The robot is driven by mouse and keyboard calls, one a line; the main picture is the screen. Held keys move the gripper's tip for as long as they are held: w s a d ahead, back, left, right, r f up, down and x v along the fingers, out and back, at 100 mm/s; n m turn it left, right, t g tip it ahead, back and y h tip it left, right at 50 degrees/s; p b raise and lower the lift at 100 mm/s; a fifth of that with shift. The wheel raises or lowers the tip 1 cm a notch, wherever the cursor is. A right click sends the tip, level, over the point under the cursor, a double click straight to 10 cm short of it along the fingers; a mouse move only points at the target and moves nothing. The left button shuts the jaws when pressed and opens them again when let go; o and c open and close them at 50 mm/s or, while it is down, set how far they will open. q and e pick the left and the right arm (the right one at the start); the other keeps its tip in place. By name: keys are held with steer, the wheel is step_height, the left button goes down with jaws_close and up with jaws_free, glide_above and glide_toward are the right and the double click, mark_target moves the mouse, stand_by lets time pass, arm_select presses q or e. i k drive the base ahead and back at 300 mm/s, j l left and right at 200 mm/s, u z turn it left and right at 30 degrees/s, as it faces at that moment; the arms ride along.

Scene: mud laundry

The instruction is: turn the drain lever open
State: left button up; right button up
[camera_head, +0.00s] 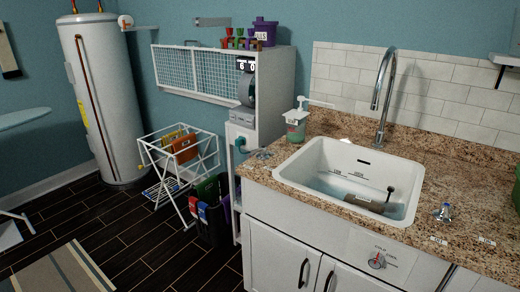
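I cannot tell for sure which part is the drain lever. A white sink (290,170) is set in the granite counter, with what looks like shallow water in it. In the sink lies a brownish piece (366,203) with a small pale label. A thin dark rod with a knob (390,192) stands at its right end. A red round handle (377,260) with a label sits on the white panel below the sink. A silver knob (443,212) stands on the counter right of the sink, and a similar small fitting (262,155) is at the left. Neither gripper is in view.
A tall chrome faucet (384,90) rises behind the sink. A soap dispenser (296,122) stands at its back left. White cabinet doors (283,260) are below. A drying rack (180,150) and bins (210,212) stand left; dark floor (150,240) there is partly clear.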

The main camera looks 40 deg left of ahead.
mark_target(262, 150)
steer(key=u, duration=0.85)
